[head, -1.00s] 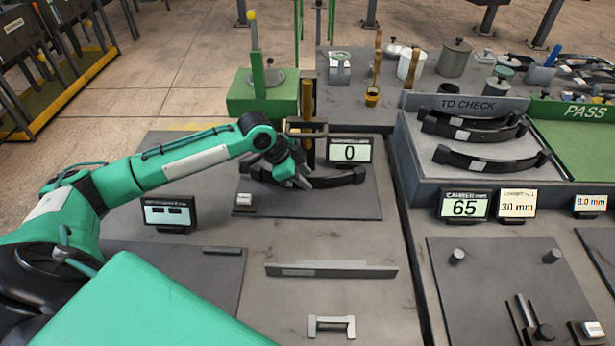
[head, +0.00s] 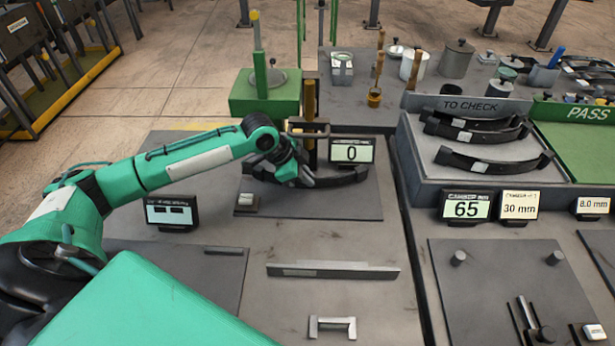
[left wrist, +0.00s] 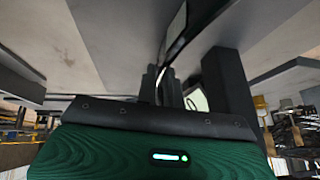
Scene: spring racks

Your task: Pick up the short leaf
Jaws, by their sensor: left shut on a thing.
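A dark, curved leaf (head: 345,178) lies low over the dark plate in front of the "0" display. My left gripper (head: 296,180) is at the leaf's left-middle part and is shut on it. The gripper hides part of the leaf, and I cannot tell whether the leaf touches the plate. In the left wrist view the dark fingers (left wrist: 165,88) are close together, with a dark strip bearing a pale label (left wrist: 177,27) beyond them. More dark curved leaves (head: 490,163) with pale labels rest in the "TO CHECK" tray. My right gripper is not in view.
A green press-like stand (head: 263,95) and a brown post (head: 309,120) stand just behind the gripper. The "0" display (head: 352,151) is close on the right. A flat bar (head: 333,271) and a small bracket (head: 332,327) lie in front. The green "PASS" area (head: 585,140) is at right.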

